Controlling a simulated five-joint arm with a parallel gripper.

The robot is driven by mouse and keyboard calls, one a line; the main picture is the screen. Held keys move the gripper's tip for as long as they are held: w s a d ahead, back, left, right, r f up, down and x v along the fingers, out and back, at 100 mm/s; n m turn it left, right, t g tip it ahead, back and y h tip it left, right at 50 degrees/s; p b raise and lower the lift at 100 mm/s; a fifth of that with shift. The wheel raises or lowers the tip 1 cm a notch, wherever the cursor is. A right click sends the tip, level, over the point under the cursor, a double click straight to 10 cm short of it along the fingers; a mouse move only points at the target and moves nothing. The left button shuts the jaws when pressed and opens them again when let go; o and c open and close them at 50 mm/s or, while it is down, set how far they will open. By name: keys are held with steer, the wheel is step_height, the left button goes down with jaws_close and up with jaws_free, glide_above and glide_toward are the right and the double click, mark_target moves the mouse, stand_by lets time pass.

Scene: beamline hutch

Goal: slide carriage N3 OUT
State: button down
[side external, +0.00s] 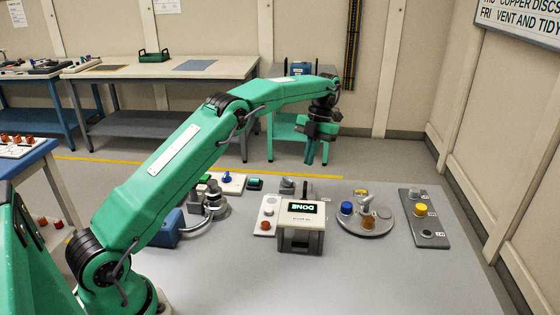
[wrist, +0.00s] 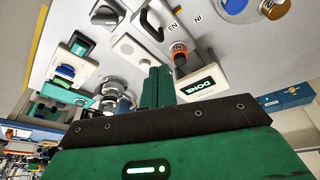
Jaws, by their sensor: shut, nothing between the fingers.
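A round plate (side external: 365,229) with blue and amber pieces stands right of the box. A grey panel (side external: 424,222) with a yellow knob lies farther right. Left are a white button plate (side external: 259,228), a metal fixture (side external: 213,202) and a blue block (side external: 167,231). The front bench is clear.

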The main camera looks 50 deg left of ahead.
steer(key=s+d+n+t, duration=0.2)
steer(key=s+n+t, duration=0.2)
steer(key=n, duration=0.9)
steer(key=s+d+n+t+y, duration=0.1)
steer(key=s+n+t, duration=0.4)
steer(key=n, duration=0.8)
steer(key=shift+s+d+f+n+t, duration=0.15)
steer(key=shift+d+n+t, duration=0.15)
steer(key=shift+d+t, duration=0.15)
steer(key=shift+a+x, duration=0.2)
steer(key=shift+x, duration=1.45)
steer(key=shift+a+x, duration=0.15)
steer(key=shift+x, duration=1.5)
steer(key=shift+a+x, duration=0.2)
steer(key=shift+x, duration=1.45)
